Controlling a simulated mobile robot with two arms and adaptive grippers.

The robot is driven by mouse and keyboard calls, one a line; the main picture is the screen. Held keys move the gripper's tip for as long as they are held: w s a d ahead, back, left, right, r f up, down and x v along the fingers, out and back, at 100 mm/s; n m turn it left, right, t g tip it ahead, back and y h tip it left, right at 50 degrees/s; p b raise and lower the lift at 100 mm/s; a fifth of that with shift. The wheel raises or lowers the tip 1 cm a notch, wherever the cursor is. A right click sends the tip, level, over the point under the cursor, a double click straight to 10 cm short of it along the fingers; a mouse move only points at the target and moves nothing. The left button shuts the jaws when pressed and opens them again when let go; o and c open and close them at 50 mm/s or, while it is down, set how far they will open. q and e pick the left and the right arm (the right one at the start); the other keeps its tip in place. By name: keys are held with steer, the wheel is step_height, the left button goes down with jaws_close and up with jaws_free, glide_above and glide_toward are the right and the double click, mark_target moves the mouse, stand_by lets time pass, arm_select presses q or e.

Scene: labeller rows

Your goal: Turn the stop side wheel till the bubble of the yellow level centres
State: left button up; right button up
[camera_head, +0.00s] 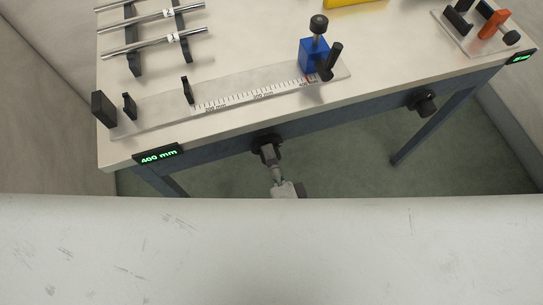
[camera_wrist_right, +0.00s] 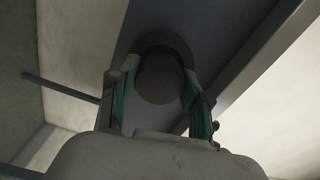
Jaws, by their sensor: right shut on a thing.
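A dark round wheel (camera_head: 266,142) sits on the table's front edge, left of a second dark wheel (camera_head: 424,103). My right gripper (camera_head: 272,160) is at the left one. In the right wrist view, its fingers (camera_wrist_right: 158,88) are shut on both sides of this wheel (camera_wrist_right: 160,72). No label shows which wheel is the stop side one. A yellow thing (camera_head: 350,2), likely the level, is cut off by the top edge, and its bubble is out of view. My left gripper is not in view.
A clear ruler rail (camera_head: 225,97) with a blue stop block (camera_head: 314,56) lies along the table. Metal rods (camera_head: 150,40) rest on black supports at the back left. A green display (camera_head: 159,155) reads 400 mm. A fixture with an orange part (camera_head: 493,24) stands at right.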

steer(key=shift+m, duration=0.5)
steer(key=o, duration=1.2)
steer(key=shift+c, duration=0.2)
steer(key=v, duration=1.2)
